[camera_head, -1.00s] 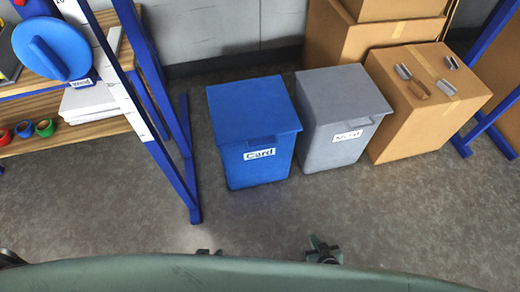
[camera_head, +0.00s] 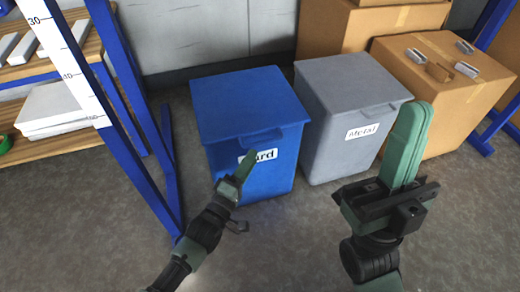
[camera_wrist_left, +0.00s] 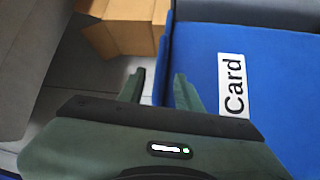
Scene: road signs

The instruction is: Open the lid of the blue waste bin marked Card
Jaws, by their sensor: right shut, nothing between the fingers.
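The blue waste bin (camera_head: 246,108) marked Card stands on the floor in the middle of the head view, with its lid (camera_head: 248,92) down. A lip (camera_head: 262,138) sticks out at the lid's front edge. My left gripper (camera_head: 248,160) is in front of the bin, just below the lip, and covers part of the Card label. In the left wrist view, its fingers (camera_wrist_left: 158,88) are apart and empty, beside the label (camera_wrist_left: 232,85) on the bin's blue front. I cannot tell whether they touch the bin. My right gripper (camera_head: 412,135) is shut and empty, in front of the grey bin.
A grey bin (camera_head: 350,90) marked Metal stands close to the right of the blue bin. A cardboard box (camera_head: 440,85) with metal pieces on top is further right. A blue-framed rack (camera_head: 130,120) with wooden shelves stands to the left. The floor before the bins is clear.

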